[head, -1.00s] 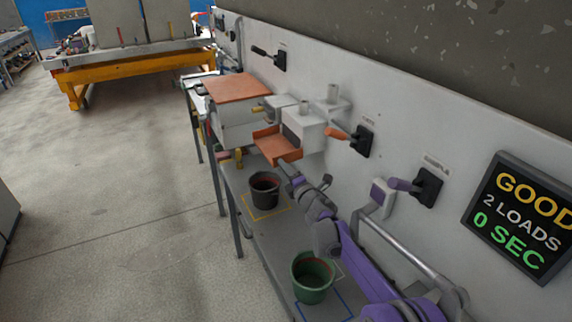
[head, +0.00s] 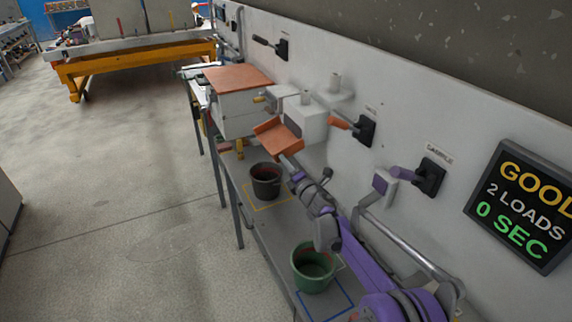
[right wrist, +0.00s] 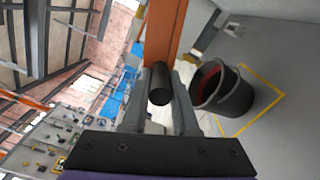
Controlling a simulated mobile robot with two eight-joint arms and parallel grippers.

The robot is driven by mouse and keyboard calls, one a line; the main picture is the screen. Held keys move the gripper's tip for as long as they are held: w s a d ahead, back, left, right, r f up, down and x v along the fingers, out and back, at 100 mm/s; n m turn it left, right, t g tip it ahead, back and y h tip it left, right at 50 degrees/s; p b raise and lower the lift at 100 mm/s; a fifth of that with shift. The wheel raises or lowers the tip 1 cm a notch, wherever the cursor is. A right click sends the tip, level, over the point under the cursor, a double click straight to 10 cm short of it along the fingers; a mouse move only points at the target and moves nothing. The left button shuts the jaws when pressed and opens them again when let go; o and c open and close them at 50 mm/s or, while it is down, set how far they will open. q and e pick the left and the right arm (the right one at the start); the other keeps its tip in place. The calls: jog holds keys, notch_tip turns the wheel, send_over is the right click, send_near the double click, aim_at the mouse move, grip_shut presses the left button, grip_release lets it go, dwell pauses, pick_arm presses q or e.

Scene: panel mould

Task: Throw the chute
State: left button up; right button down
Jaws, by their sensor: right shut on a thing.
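The orange chute (head: 277,136) sticks out from the grey-white box on the wall, above the bench, and looks tilted. My right gripper (head: 287,160) is at the chute's near lower edge. In the right wrist view my right gripper (right wrist: 160,95) is shut on a dark round handle (right wrist: 160,78), with the orange chute (right wrist: 165,35) just beyond it. A black bucket (head: 266,185) with reddish contents stands below the chute, inside a yellow outline. My left gripper is out of view.
The wall carries an orange-handled lever (head: 342,122), a purple-handled lever (head: 405,174) and a display (head: 522,205) reading GOOD, 2 LOADS, 0 SEC. A box with an orange lid (head: 237,79) is beyond the chute. The floor left of the bench is open.

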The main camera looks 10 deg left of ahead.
jog(key=c, duration=0.7)
grip_release()
jog(key=shift+d, duration=0.15)
jog(key=b+v, duration=0.1)
jog(key=v, duration=0.9)
jog(key=shift+s+d, duration=0.25)
jog(key=shift+s, duration=0.05)
